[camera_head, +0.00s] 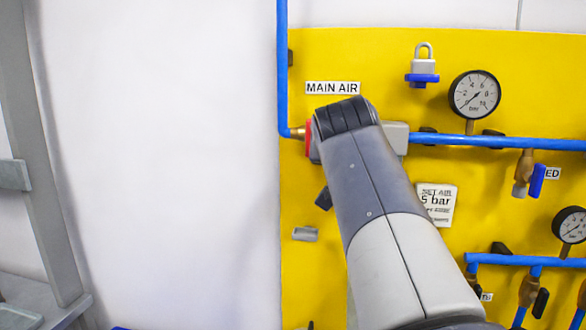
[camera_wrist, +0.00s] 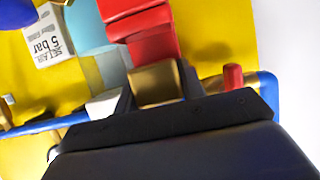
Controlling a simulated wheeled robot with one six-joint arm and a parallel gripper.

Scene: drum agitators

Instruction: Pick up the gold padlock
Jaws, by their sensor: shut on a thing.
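A gold block, which looks like the body of the gold padlock (camera_wrist: 156,84), sits between the dark fingers of my gripper (camera_wrist: 157,90) in the wrist view. My gripper is shut on it. The padlock's shackle cannot be made out. Red parts (camera_wrist: 137,22) lie just beyond the gold block; whether they touch it I cannot tell. In the head view my arm hides the gripper and the padlock, in front of the main air pipe below the MAIN AIR label (camera_head: 332,88).
A yellow panel (camera_head: 320,270) carries blue pipes (camera_head: 500,141), gauges (camera_head: 475,95) and valves. A silver padlock (camera_head: 424,61) stands at a blue holder (camera_head: 422,78). A 5 bar sign (camera_head: 438,203) is right of my arm. The white wall left of the panel is clear.

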